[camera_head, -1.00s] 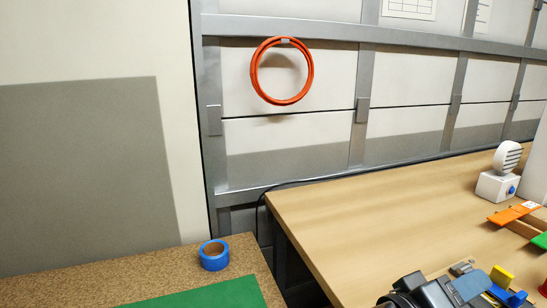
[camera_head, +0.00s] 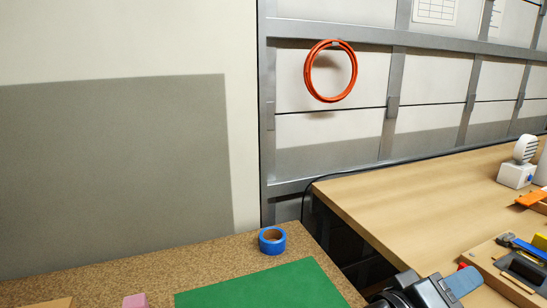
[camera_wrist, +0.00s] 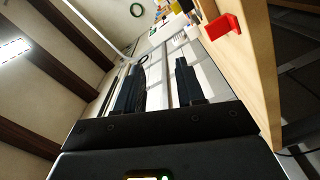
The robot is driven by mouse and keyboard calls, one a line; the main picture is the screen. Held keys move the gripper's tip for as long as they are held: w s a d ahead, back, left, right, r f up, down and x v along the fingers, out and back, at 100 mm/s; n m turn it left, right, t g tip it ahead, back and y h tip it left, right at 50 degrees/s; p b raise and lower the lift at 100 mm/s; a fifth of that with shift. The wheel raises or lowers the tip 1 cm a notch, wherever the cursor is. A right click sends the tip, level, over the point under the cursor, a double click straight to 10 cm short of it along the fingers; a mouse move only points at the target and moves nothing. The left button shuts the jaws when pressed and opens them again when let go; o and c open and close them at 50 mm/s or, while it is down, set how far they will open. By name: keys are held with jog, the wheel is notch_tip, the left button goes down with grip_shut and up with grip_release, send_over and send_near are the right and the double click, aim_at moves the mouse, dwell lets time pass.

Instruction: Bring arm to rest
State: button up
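My gripper (camera_wrist: 161,72) shows in the wrist view with its two dark fingers well apart. Nothing is between them. The wrist view is tilted, with ceiling beams at the left and a table edge at the right. In the head view, part of my dark arm (camera_head: 405,292) shows at the bottom, in front of the wooden table.
A wooden table (camera_head: 410,190) stands at the right, with a white device (camera_head: 517,174) and a wooden tray (camera_head: 480,255) on it. A speckled worktop (camera_head: 215,255) at the bottom holds blue tape (camera_head: 272,241) and a green mat (camera_head: 265,287). An orange hoop (camera_head: 310,75) hangs on the wall.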

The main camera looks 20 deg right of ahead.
jog(key=s+a+f+n+t+y, duration=0.4)
jog(key=a+f+n+t+y, duration=0.15)
jog(key=f, duration=0.35)
jog(key=s+a+f+n+t+y, duration=0.35)
jog(key=a+f+t+y, duration=0.2)
jog(key=f, duration=0.45)
jog(key=s+a+r+m+t+y, duration=0.1)
jog(key=s+a+r+y, duration=0.1)
jog(key=s+a+y, duration=0.55)
jog(key=s+d+r+m+t, duration=0.2)
jog(key=s+r+m, duration=0.1)
jog(key=s+r, duration=0.5)
jog(key=shift+s+d+r, duration=0.2)
jog(key=shift+s+r, duration=0.1)
